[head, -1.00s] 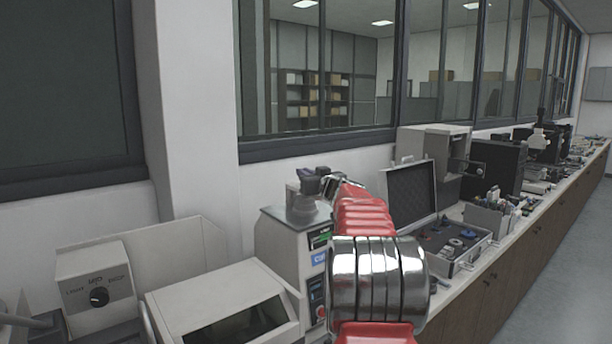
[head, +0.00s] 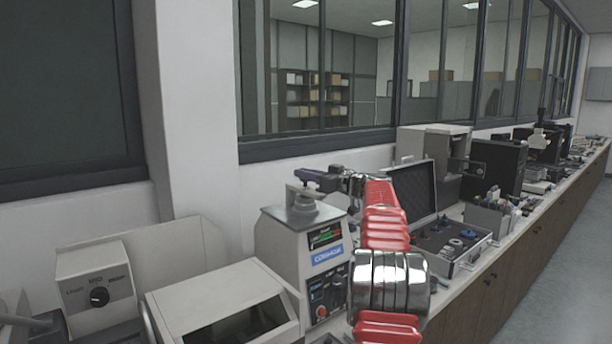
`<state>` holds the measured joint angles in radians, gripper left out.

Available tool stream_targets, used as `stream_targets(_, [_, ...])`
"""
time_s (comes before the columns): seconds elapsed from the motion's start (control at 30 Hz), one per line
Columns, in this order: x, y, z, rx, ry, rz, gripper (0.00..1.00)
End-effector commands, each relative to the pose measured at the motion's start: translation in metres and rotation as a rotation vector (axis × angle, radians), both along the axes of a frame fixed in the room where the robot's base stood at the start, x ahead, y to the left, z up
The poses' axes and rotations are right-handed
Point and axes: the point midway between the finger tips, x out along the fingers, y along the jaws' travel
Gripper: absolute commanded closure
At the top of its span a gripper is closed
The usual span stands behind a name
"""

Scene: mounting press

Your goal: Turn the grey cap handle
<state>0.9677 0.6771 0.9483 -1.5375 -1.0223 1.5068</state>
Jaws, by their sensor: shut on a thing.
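The mounting press (head: 285,240) stands on the bench with its lit panel facing front right. Its round grey cap (head: 303,208) sits on the flat top. The cap's dark handle (head: 310,177) sticks up and out to the right above the cap. My gripper (head: 332,178) is at the right end of the handle and is shut on it. The jaws are small and dark here, so the exact contact is hard to see. My red and chrome arm reaches up to it from the lower right and hides part of the bench.
A white machine with a sloped dark window (head: 222,312) stands in front left of the press, beside a box with a knob (head: 96,290). An open case (head: 455,245) of small parts lies right of my arm. A window wall is behind.

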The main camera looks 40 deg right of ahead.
Motion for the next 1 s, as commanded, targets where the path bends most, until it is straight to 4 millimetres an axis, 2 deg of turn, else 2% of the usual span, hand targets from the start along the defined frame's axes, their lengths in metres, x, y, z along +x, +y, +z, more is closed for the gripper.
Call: stream_targets(1.0, [0.0006, -0.0005, -0.0021, 0.000, 0.002, 0.203, 1.00])
